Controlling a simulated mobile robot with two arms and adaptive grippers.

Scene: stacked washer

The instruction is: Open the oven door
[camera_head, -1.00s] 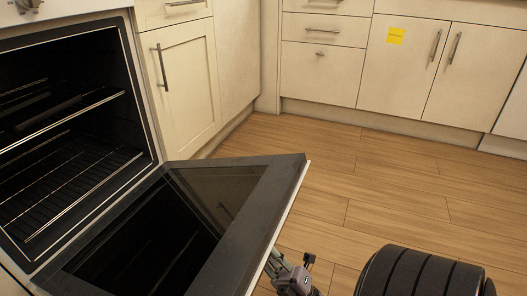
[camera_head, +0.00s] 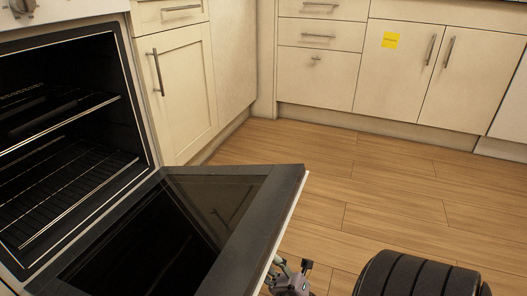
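The oven door (camera_head: 225,215) is swung far down from the oven (camera_head: 65,140), close to level, with its dark glass inner face up. The oven's dark inside with wire racks is exposed at left. My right gripper (camera_head: 291,268) is at the bottom of the head view, beside the door's outer edge and partly cut off by the frame. The door's front face and handle are hidden, so I cannot tell whether the gripper touches them. Its finger opening is too small and hidden to judge. My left gripper is not in view.
A knob (camera_head: 22,6) sits above the oven.

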